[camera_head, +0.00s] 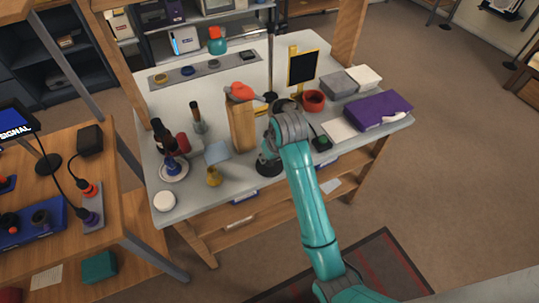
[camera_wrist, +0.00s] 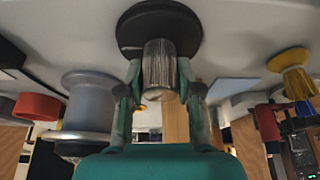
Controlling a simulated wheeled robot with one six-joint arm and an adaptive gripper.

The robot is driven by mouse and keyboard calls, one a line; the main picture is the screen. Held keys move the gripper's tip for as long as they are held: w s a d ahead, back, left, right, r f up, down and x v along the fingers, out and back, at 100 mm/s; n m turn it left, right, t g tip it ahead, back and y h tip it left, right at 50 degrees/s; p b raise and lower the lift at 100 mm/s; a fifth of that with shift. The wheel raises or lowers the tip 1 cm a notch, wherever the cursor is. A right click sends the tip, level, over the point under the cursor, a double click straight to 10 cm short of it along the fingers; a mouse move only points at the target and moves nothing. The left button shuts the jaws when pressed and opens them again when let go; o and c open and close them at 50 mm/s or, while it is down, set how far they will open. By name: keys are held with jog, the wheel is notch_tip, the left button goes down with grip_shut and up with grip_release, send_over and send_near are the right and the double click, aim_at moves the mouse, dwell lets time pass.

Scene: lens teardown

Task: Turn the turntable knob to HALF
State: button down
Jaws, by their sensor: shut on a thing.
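The turntable knob appears in the wrist view as a silver upright cylinder (camera_wrist: 159,66) on a round black disc (camera_wrist: 158,28). My gripper (camera_wrist: 160,95) has one finger on each side of the silver cylinder and is shut on it. In the head view, the black disc (camera_head: 268,169) lies near the front edge of the grey workbench, and my gripper (camera_head: 270,153) reaches down over it, hiding most of the knob. No scale marks or HALF label can be read, so the knob's setting cannot be told.
The grey bench (camera_head: 200,205) is crowded. A wooden block (camera_head: 241,130) stands left of my gripper, and a yellow-based piece (camera_head: 213,177) stands further left. A red ring (camera_head: 313,100) and a purple case (camera_head: 378,110) lie to the right. A small green-topped black box (camera_head: 322,144) sits close by my arm.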

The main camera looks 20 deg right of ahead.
jog(key=m+h, duration=0.1)
jog(key=m, duration=0.1)
jog(key=m+h, duration=0.1)
jog(key=m, duration=0.2)
jog(key=shift+g, duration=0.3)
jog(key=shift+m+g+h, duration=0.4)
jog(key=shift+m+h, duration=0.3)
jog(key=shift+m, duration=1.6)
jog(key=c, duration=0.8)
grip_release()
jog(key=shift+o, duration=0.2)
